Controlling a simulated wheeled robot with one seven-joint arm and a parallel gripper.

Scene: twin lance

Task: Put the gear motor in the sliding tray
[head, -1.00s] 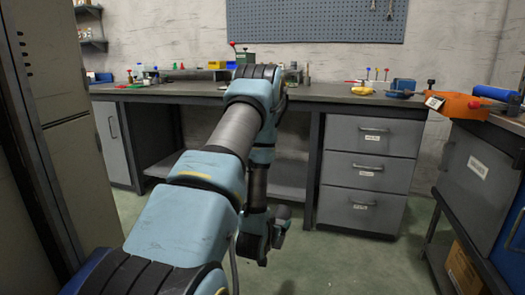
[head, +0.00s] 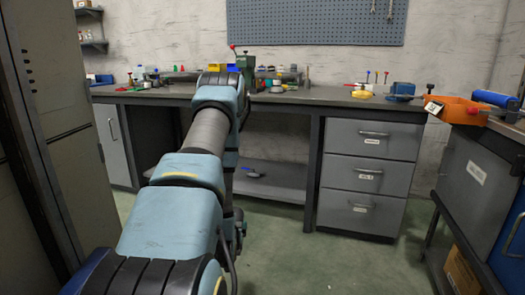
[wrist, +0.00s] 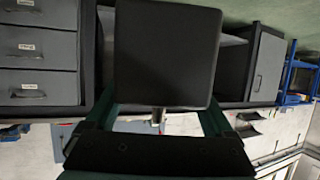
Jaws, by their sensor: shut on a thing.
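In the wrist view my gripper (wrist: 158,118) is shut on a dark, square-faced block (wrist: 165,55), which fills the upper middle of the picture. A small pale stub shows under its lower edge. I take this block to be the gear motor; its far side is hidden. In the head view my gripper hangs low, mostly hidden behind my arm, in front of the bench's open bay. I cannot make out for certain which thing is the sliding tray.
The grey workbench (head: 330,97) carries several small tools and parts. A drawer unit (head: 366,175), all drawers shut, stands under its right part. A lower shelf (head: 280,180) holds a small grey-blue item (head: 251,172). A tall cabinet (head: 50,130) is close at left. The middle floor is clear.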

